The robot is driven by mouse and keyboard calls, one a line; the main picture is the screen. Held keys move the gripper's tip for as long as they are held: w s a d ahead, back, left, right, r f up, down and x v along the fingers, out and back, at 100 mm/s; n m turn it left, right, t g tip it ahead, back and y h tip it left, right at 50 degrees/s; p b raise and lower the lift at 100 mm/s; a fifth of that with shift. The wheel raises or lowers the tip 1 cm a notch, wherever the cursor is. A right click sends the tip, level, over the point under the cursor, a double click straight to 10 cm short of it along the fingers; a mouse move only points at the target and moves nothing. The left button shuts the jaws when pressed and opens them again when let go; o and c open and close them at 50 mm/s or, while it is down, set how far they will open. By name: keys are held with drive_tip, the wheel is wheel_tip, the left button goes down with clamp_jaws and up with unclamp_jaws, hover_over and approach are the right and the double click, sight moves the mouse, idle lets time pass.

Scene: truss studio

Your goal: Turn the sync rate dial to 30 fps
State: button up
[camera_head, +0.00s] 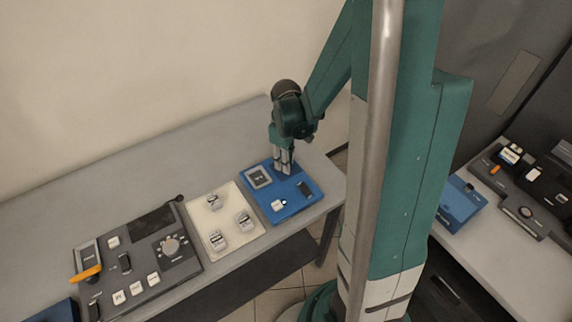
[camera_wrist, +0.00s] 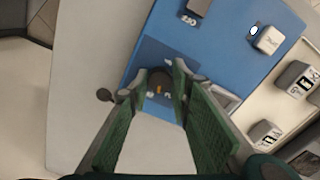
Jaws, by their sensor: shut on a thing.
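The dial's scale and the 30 fps mark cannot be read in either view.
The blue panel also carries a square framed plate (camera_head: 258,177), a dark switch (camera_head: 304,188) and a white button (camera_head: 278,205). Left of it are a cream tray (camera_head: 232,232) with several blocks and a dark console (camera_head: 190,268) with a grey knob. Another bench stands at the right.

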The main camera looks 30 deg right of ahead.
drive_tip(key=m+b, duration=0.1)
drive_tip(key=m, duration=0.2)
drive_tip(key=shift+f+m+b, duration=0.1)
drive_tip(key=shift+m+b, duration=0.2)
drive_tip(key=shift+m, duration=0.1)
drive_tip(key=m+b, duration=0.1)
drive_tip(key=m, duration=0.2)
drive_tip(key=shift+m, duration=0.3)
drive_tip(key=m+b, duration=0.1)
drive_tip(key=m, duration=0.5)
drive_tip(key=shift+a+b, duration=0.15)
drive_tip(key=shift+b, duration=0.2)
drive_tip(key=o, duration=0.9)
drive_tip(key=shift+r, duration=0.2)
drive_tip(key=shift+r, duration=5.9)
